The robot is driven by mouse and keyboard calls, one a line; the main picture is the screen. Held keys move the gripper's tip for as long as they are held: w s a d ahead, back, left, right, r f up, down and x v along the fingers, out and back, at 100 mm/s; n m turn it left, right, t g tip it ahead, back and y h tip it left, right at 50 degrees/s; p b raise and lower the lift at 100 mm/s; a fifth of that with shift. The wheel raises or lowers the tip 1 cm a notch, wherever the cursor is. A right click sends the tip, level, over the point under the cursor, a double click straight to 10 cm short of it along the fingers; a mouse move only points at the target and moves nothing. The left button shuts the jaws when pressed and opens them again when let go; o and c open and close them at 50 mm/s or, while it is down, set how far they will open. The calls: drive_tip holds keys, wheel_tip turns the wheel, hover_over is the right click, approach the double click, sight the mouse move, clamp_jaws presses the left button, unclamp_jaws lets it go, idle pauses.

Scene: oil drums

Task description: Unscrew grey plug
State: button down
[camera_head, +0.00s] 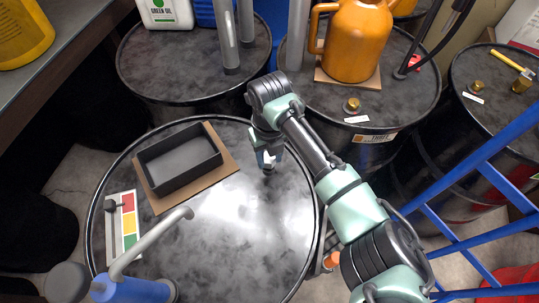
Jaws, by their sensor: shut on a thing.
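My gripper (268,158) points down at the right part of the near black drum's top (230,235). Its jaws are shut on a small grey plug (268,169) at the drum lid. The fingers and wrist cover most of the plug, so its thread and how far it sits in the lid cannot be seen.
A black open tray (180,160) on cardboard, a coloured card (125,225) and a blue pump with a grey spout (150,245) occupy the near drum's left side. Drums behind carry an orange jug (352,45) and brass plugs (351,105). A blue ladder (480,160) stands right.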

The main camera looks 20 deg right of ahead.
drive_tip(key=shift+r+p, duration=1.4)
drive_tip(key=shift+r, duration=0.4)
